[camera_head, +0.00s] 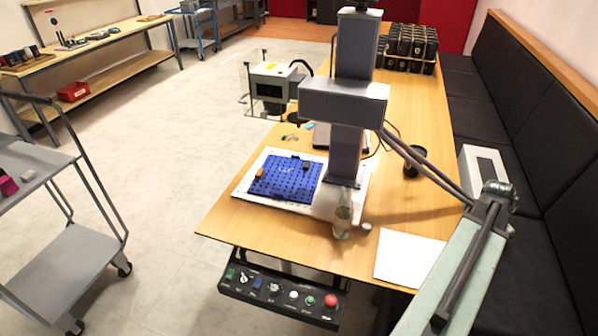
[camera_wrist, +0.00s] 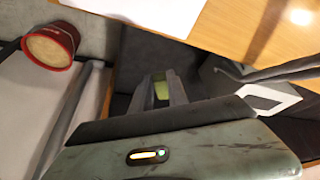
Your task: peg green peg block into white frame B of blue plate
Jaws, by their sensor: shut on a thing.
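The blue plate (camera_head: 285,190) lies on a white perforated base (camera_head: 254,197) under the laser marker on the wooden table. An orange block (camera_head: 260,173) and a dark block (camera_head: 306,166) are on the plate. White frame B is too small to make out. In the wrist view my gripper (camera_wrist: 168,90) is shut on a green piece (camera_wrist: 161,90), which I take as the green peg block. Only part of it shows between the fingers. My gripper is well apart from the plate; in the head view I cannot make out its fingertips.
The laser marker column (camera_head: 345,155) and head (camera_head: 272,85) stand over the plate. A glass bottle (camera_head: 342,217), a white sheet (camera_head: 408,258) and a black cup (camera_head: 413,161) are on the table. A control panel (camera_head: 283,291) hangs at its front edge. A black padded bench runs along the right.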

